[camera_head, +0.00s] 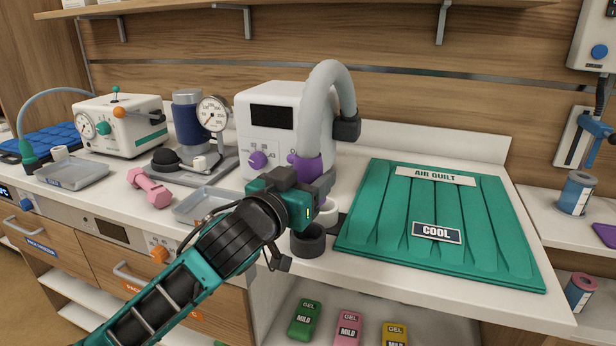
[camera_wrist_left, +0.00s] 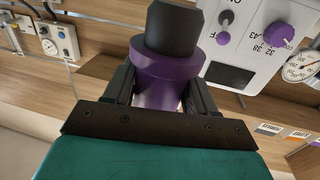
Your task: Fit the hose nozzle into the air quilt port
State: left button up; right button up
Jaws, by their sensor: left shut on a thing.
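The grey hose (camera_head: 318,105) leaves the black outlet (camera_head: 347,128) on the white blower unit (camera_head: 268,116), arches over and comes down to a purple collar (camera_head: 306,168). My left gripper (camera_head: 318,188) is shut around this collar. In the left wrist view the collar (camera_wrist_left: 163,82) sits between the fingers, with the black nozzle (camera_wrist_left: 172,28) beyond it. My gripper hides the nozzle in the head view. The green air quilt (camera_head: 390,215) lies flat on the counter. A dark round port (camera_head: 308,241) stands at its left front corner, below my gripper; nozzle and port appear apart. My right gripper is out of view.
Left of the blower are a metal tray (camera_head: 205,206), a pink dumbbell (camera_head: 150,188) and a pressure gauge (camera_head: 212,115) on a stand. Several gel packs (camera_head: 348,328) lie on the shelf below. The counter strip behind the quilt is clear.

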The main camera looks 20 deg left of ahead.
pick_arm(q)
jog(key=shift+w+d+r, duration=0.1)
jog(key=shift+w+r, duration=0.05)
jog(key=shift+w, duration=1.05)
jog(key=w+p, duration=0.1)
jog(key=w, duration=0.5)
jog(key=shift+d, duration=0.1)
